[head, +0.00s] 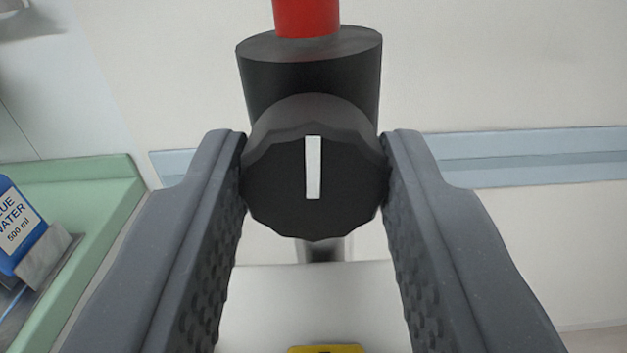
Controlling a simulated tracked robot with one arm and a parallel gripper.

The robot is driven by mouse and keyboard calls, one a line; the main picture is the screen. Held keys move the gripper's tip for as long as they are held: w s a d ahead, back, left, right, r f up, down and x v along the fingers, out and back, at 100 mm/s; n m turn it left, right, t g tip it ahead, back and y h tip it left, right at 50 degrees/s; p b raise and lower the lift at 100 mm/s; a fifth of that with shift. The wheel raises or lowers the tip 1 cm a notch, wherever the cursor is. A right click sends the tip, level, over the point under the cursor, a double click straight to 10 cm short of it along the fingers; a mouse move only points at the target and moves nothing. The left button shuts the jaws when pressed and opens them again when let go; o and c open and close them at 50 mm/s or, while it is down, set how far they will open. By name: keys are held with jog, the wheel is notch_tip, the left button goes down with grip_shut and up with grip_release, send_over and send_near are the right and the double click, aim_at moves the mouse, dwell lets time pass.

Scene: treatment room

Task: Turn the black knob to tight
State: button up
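The black knob (275,200) faces me in the middle of the head view. It has a scalloped edge and a white pointer line (313,167), which stands almost upright. A black cylindrical body (309,75) is behind and above it, with a red post (306,17) on top. My gripper (315,175) has one grey finger on each side of the knob. Both fingertips appear to touch its left and right edges, so it looks shut on the knob. No tight mark is visible.
A yellow label (327,349) shows at the bottom edge on a white surface (300,300). At the left, a blue bottle (17,225) marked water, 500 ml, sits by a green-edged tray or counter (110,190). A pale blue rail (530,155) runs along the wall.

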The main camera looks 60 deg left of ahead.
jog(key=shift+n+p, duration=0.3)
jog(key=shift+n, duration=0.2)
jog(key=o, duration=1)
jog(key=shift+c, duration=0.2)
jog(key=shift+d, duration=0.1)
jog(key=v, duration=1.3)
jog(key=shift+s+d, duration=0.25)
